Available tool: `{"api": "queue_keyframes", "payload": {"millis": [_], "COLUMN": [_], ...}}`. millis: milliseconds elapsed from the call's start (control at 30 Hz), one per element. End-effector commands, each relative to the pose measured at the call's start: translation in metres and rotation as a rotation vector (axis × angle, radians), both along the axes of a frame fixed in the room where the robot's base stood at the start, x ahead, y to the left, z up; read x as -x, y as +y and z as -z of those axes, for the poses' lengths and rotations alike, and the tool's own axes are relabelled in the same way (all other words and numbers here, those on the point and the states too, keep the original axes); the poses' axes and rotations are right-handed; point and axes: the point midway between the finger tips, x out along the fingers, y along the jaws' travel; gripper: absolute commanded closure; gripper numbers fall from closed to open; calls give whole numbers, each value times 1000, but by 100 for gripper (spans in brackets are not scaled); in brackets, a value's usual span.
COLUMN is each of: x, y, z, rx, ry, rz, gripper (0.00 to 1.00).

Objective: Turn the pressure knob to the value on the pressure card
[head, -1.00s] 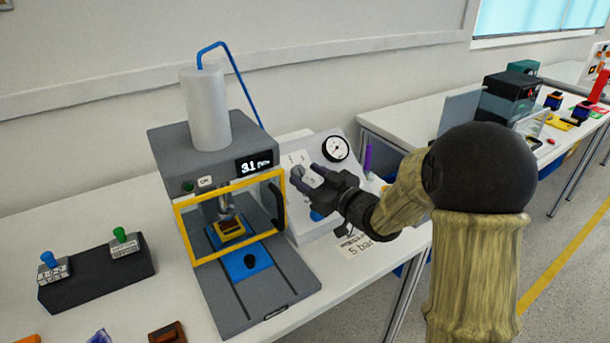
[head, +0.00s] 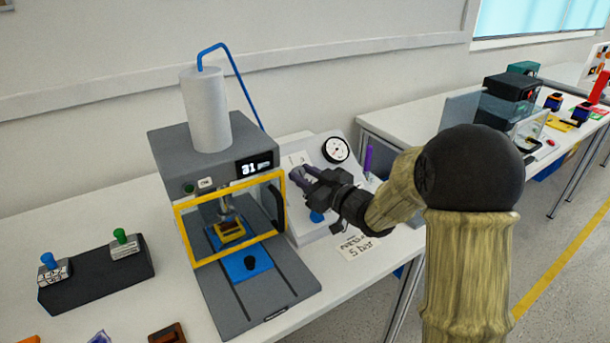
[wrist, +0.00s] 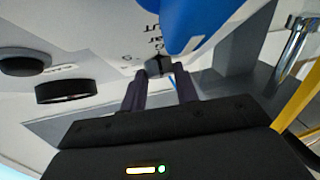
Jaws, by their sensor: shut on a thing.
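My gripper (head: 302,178) is at the sloped white panel (head: 298,160) right of the press. In the wrist view its two fingers (wrist: 161,74) are shut on a small dark knob (wrist: 155,65), beside printed lettering that I see upside down and only in part. In the head view the fingers hide the knob. The pressure card (head: 361,250) lies on the table in front of the panel and reads 5 bar. A display (head: 254,166) on the press shows digits like 3.1.
A round gauge (head: 336,149) sits on the panel above my gripper. A blue knob (head: 317,216) is just below it and looms large in the wrist view (wrist: 195,20). The grey press (head: 171,151) with its yellow-framed guard stands close on the left.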

Motion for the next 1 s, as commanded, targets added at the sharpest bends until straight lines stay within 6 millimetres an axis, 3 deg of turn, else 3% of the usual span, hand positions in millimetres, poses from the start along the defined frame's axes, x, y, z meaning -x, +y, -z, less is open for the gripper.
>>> {"api": "queue_keyframes", "payload": {"millis": [1000], "x": [-9], "y": [-4], "z": [-7], "rx": [359], "ry": [-239], "rz": [-518], "gripper": [93]}}
